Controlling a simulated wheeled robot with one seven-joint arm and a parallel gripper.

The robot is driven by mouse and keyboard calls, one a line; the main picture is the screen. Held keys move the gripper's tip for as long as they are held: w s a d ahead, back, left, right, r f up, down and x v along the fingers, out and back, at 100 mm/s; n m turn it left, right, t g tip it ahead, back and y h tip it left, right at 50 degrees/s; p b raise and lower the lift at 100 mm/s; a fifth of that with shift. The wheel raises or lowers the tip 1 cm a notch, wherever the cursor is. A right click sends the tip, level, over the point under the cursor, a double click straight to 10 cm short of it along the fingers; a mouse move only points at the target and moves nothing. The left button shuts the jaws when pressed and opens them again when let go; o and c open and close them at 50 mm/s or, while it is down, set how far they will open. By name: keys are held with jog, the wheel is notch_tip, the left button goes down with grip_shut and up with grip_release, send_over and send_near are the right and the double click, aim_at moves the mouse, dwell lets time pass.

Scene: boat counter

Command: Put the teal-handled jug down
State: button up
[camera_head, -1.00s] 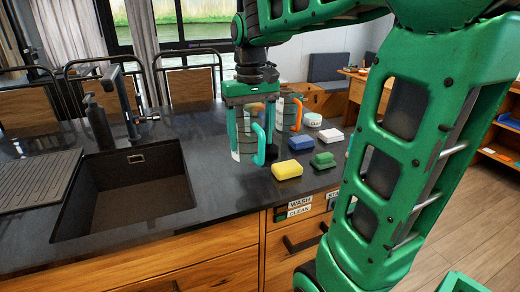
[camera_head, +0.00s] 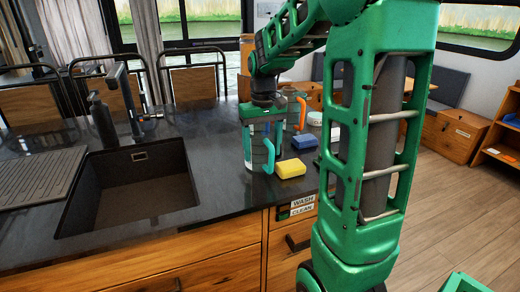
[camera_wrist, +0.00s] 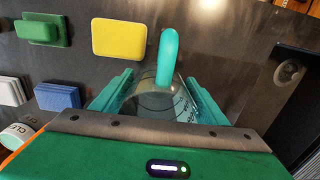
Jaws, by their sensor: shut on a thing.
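The clear jug (camera_head: 256,152) with the teal handle (camera_head: 269,156) is upright over the dark counter, right of the sink. My gripper (camera_head: 262,122) comes down on it from above and is shut on its body. In the wrist view the jug (camera_wrist: 155,103) is between my two teal fingers, with its handle (camera_wrist: 166,57) pointing away from the palm. The jug's base is at or very near the counter top; I cannot tell if it touches.
An orange-handled jug (camera_head: 300,112) stands close behind. A yellow sponge (camera_head: 290,168) and a blue sponge (camera_head: 304,141) lie to the right; a green sponge (camera_wrist: 40,28) shows in the wrist view. The sink (camera_head: 135,185) is left, the counter's front edge near.

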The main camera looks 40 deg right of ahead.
jog(key=o, duration=1.1)
